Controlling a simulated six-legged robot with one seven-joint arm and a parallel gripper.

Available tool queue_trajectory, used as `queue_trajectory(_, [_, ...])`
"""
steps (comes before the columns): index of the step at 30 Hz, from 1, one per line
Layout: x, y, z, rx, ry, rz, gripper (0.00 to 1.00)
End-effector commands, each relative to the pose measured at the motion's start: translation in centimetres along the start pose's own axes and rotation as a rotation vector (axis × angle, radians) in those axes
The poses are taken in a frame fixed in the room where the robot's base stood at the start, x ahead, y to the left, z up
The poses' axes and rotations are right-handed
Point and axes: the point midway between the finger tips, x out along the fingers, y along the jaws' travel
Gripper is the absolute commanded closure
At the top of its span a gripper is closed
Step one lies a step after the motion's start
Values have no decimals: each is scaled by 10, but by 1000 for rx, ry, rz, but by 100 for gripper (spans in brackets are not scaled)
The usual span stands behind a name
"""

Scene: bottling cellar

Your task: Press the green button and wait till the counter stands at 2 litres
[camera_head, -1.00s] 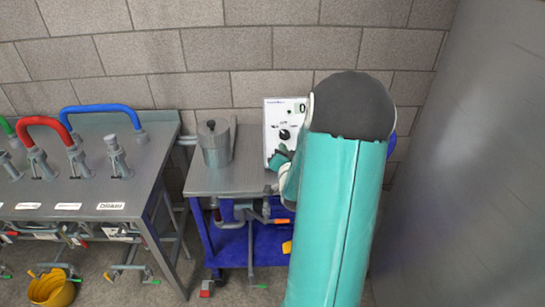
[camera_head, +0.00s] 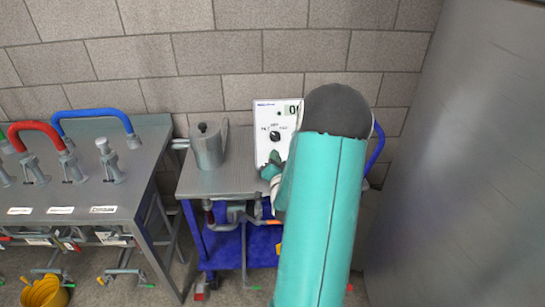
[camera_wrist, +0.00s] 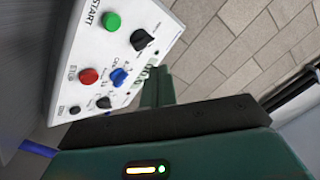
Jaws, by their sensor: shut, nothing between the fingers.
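A white control panel (camera_head: 263,128) stands on a metal-topped cart by the wall; it also shows tilted in the wrist view (camera_wrist: 72,50). Its green button (camera_wrist: 111,21) sits beside the word START. A red button (camera_wrist: 88,76) is farther along. In the head view the green button cannot be made out. The counter (camera_head: 292,109) shows a 0, with its right part hidden by my arm; in the wrist view it is partly behind my fingers. My gripper (camera_wrist: 156,84) is shut and empty, its tips apart from the green button in the picture; contact with the panel cannot be told.
The panel also has a black knob (camera_wrist: 142,39) and a blue knob (camera_wrist: 119,77). A lidded metal can (camera_head: 209,148) stands on the cart (camera_head: 212,184), left of the panel. A grey surface (camera_head: 460,160) fills the right.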

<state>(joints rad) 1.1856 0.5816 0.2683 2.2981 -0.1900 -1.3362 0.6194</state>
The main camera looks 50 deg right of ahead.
Motion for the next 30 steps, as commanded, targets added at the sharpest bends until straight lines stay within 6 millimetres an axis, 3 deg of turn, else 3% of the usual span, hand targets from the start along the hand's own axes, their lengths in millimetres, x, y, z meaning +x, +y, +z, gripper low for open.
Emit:
queue_trajectory(18, [50,36,40,1,-3,-2,100])
queue_trajectory(30, [58,41,45,0,-3,-2,100])
